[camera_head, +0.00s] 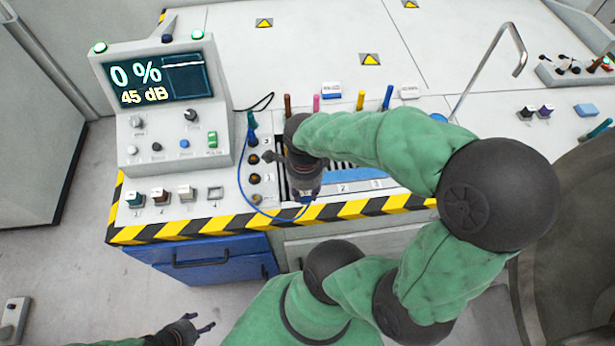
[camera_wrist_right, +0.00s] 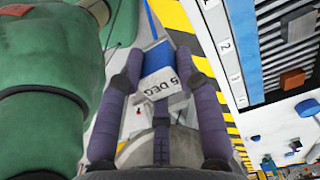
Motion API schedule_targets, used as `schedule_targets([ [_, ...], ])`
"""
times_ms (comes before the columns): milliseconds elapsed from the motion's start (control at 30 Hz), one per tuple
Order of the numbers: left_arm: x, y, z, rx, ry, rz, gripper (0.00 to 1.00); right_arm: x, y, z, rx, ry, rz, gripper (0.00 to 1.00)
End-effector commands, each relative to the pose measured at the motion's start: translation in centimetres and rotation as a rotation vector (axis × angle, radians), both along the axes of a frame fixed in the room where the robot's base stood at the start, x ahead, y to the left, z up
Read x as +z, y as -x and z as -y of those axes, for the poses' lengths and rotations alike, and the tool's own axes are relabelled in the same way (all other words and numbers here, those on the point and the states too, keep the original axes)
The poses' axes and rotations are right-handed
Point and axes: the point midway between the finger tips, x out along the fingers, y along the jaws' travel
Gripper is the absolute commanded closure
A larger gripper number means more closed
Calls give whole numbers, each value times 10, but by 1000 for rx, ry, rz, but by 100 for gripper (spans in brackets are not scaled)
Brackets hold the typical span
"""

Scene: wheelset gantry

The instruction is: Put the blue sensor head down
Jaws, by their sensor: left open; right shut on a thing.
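The blue sensor head (camera_wrist_right: 157,55) with a white "5 DEG" label sits between the purple fingers of my right gripper (camera_wrist_right: 160,68) in the right wrist view. My right gripper (camera_head: 304,192) is shut on it and points down over the front part of the bench, by the striped edge. In the head view the gripper mostly hides the sensor head. A blue cable (camera_head: 240,172) loops from the bench top by the console down towards the gripper. My left gripper (camera_head: 196,328) is open and empty, low at the bottom left, away from the bench.
A console (camera_head: 165,100) showing 0 % and 45 dB stands at left. A tray with numbered places (camera_head: 343,187) lies right of my right gripper. Several coloured sticks (camera_head: 361,100) stand behind it. Striped edging (camera_head: 180,228) borders the bench. The bench's back top is mostly clear.

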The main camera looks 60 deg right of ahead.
Motion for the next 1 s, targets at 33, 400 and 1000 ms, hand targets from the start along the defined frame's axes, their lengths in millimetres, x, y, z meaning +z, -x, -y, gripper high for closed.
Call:
schedule_targets([
  [33,-6,0,0,0,0,0,42,-7,-4,7,-6,-1,-2,100],
  [400,-32,0,0,0,0,0,42,-43,-44,73,-1,-2,-3,100],
  [1000,-57,0,0,0,0,0,42,-100,-69,113,2,-2,-1,100],
])
